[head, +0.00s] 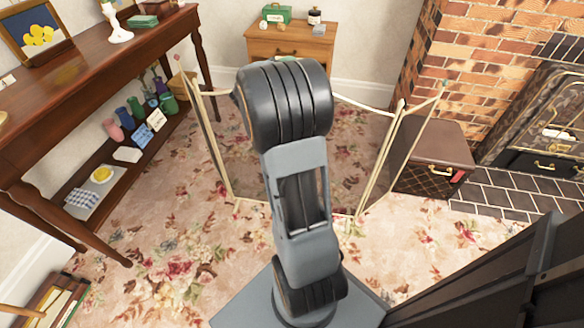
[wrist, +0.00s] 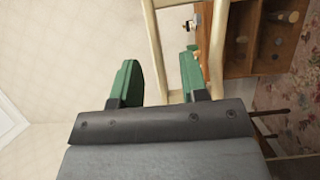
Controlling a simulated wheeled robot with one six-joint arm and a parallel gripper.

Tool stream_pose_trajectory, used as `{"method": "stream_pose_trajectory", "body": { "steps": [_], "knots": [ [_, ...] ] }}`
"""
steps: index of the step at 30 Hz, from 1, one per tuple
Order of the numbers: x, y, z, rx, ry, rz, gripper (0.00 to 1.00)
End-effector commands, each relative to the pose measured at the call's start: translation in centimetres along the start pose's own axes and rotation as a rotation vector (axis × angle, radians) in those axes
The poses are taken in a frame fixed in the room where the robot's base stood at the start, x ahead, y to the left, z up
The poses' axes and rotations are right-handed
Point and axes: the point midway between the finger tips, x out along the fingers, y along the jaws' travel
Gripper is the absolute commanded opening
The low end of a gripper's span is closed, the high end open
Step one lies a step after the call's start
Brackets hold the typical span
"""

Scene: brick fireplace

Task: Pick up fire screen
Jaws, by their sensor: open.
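The fire screen (head: 384,165) stands upright on the floral carpet in the head view, with cream-gold framed side panels angled from a see-through middle panel. My arm hides part of the middle panel. In the wrist view, a cream bar of the fire screen (wrist: 154,38) shows between the two green fingers of my gripper (wrist: 158,57). The fingers are open, with a gap on each side of the bar. I cannot tell how deep the bar sits between them. My gripper is hidden behind my arm in the head view.
A wooden side table (head: 95,60) with a lower shelf of small items stands at left. A small cabinet (head: 290,45) stands behind the screen. A dark brown box (head: 437,155) sits right of it, near the brick fireplace (head: 480,50).

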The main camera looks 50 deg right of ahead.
Motion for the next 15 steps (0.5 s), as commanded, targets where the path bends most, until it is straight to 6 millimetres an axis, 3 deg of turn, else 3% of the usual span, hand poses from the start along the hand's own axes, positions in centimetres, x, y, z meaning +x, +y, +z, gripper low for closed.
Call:
{"method": "stream_pose_trajectory", "body": {
  "steps": [9, 15],
  "knots": [
    [4.0, 0.3, 0.3, -0.001, -0.003, 0.0, 0.4],
    [5.0, 0.4, 0.3, -0.001, 0.0, 0.0, 0.4]
  ]
}}
